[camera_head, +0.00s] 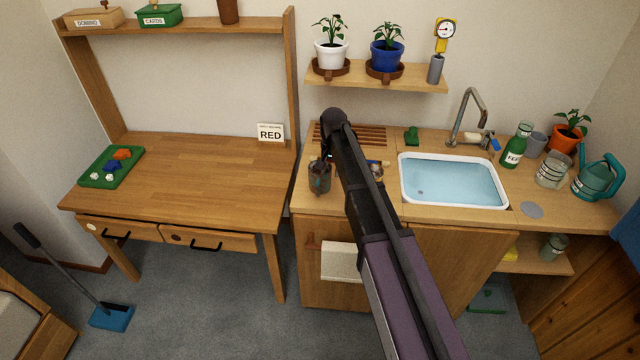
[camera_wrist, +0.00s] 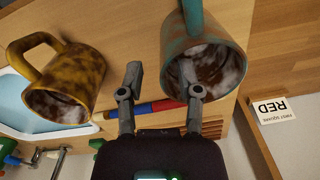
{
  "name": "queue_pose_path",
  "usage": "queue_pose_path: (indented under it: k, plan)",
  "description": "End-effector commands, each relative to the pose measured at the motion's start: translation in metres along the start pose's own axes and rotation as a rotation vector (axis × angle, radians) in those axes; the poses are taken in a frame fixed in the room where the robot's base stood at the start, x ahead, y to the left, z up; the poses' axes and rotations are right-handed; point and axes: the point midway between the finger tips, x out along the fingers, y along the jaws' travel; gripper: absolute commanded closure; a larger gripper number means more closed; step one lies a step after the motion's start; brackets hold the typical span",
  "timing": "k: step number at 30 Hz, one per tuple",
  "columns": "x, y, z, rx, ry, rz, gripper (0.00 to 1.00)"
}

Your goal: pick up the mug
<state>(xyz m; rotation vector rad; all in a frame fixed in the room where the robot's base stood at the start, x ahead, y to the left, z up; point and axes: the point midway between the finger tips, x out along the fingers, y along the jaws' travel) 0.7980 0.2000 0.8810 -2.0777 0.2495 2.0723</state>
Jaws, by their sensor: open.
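Two mugs stand on the wooden counter. A grey-teal mug with a brown, worn look (camera_wrist: 226,52) fills the upper middle of the wrist view, its handle at the top. It shows in the head view (camera_head: 320,181) just under my gripper (camera_head: 325,160). A mottled yellow-brown mug (camera_wrist: 85,70) is at the left of the wrist view; in the head view my arm mostly hides it. My gripper (camera_wrist: 161,72) is open. Its right finger overlaps the teal mug's mouth and its left finger is outside the left rim. I cannot tell whether the right finger is inside.
A red and blue stick-like object (camera_wrist: 157,107) lies by the mugs. The water-filled sink (camera_head: 453,180) is to the right, a slatted rack (camera_head: 352,132) behind. The RED card (camera_head: 271,133) stands on the desk (camera_head: 195,180), whose middle is clear.

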Motion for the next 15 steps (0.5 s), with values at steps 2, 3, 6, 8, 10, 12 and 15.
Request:
queue_pose_path:
  k: [2,3,6,8,10,12,15]
  plan:
    - [-0.0002,0.0002,-0.0001,0.0,0.0,0.0,0.55]
    - [-0.0003,0.0002,-0.0001,0.0,0.0,0.0,0.55]
    - [-0.0003,0.0003,-0.0002,0.0,0.0,0.0,0.55]
    - [-0.0003,0.0003,-0.0002,0.0,0.0,0.0,0.55]
    - [0.0005,0.0003,-0.0003,0.001,0.0,0.0,0.55]
    - [0.0022,0.0003,-0.0005,0.001,0.0,0.0,0.55]
    - [0.0066,-0.0001,-0.0012,0.001,0.0,0.0,0.55]
